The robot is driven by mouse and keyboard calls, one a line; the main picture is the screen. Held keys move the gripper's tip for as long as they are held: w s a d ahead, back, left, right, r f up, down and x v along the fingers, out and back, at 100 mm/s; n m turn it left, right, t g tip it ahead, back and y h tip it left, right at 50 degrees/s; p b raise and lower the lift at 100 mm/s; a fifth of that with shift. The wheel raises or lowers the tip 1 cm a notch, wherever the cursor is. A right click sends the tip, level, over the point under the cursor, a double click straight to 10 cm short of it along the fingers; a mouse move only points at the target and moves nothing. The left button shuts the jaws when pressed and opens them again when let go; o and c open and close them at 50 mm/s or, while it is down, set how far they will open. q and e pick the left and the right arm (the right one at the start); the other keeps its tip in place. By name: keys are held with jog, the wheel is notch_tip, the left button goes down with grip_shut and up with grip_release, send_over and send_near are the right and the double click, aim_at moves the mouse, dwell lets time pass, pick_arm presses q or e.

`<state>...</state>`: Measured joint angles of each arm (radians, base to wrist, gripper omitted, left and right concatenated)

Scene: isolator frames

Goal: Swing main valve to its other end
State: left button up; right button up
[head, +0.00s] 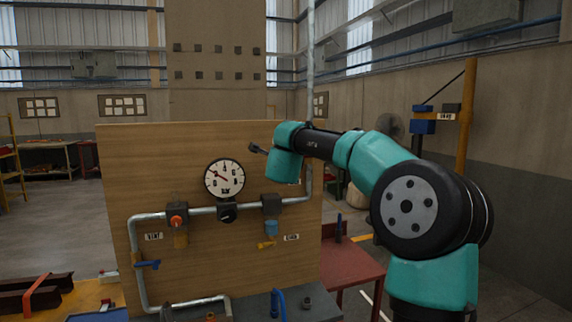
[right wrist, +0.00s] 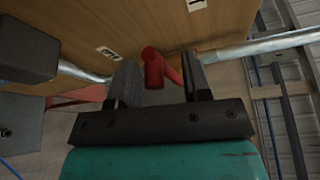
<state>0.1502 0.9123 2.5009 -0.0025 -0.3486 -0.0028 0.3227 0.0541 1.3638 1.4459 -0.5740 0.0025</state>
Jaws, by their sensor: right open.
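In the right wrist view a red handle (right wrist: 153,72) stands out from the wooden board, by the grey pipe (right wrist: 262,46). My right gripper (right wrist: 160,62) is open, and the handle lies between its two dark fingers with gaps at both sides. I cannot tell how deep it sits between them. In the head view my teal right arm reaches the right part of the board (head: 150,165) and hides this handle. The fingers there are mostly hidden by the wrist. I cannot read a label naming the main valve. My left gripper is not in view.
The board also carries a gauge (head: 225,179), an orange-red knob (head: 177,221), a blue lever (head: 147,264) and a yellow handle (head: 266,244). A red table (head: 350,265) stands right of the board. A blue hook-shaped part (head: 278,301) is below.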

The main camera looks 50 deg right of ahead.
jog(key=v, duration=1.5)
jog(key=shift+s+a+f, duration=0.1)
jog(key=shift+f, duration=0.05)
jog(key=shift+c, duration=0.2)
jog(key=shift+c, duration=0.7)
jog(key=shift+f, duration=0.3)
jog(key=shift+c, duration=0.8)
jog(key=w+f+y, duration=0.1)
jog(key=f, duration=0.1)
jog(key=w+d+f+n+t+y, duration=0.1)
jog(key=f, duration=0.1)
jog(key=w+f+n+y, duration=0.1)
jog(key=f, duration=0.1)
jog(key=shift+w+d+t+y, duration=0.2)
jog(key=shift+w+t+y, duration=0.2)
grip_shut()
notch_tip(320, 180, down, 6)
jog(key=w+d+t+y, duration=0.2)
jog(key=t+y, duration=0.1)
jog(key=y, duration=0.1)
jog(key=s+d+t+y, duration=0.2)
jog(key=s+d+t, duration=0.6)
jog(key=s+d, duration=0.1)
jog(key=shift+s+d+r+m, duration=0.2)
jog(key=shift+s+r+m, duration=0.15)
jog(key=shift+s, duration=0.3)
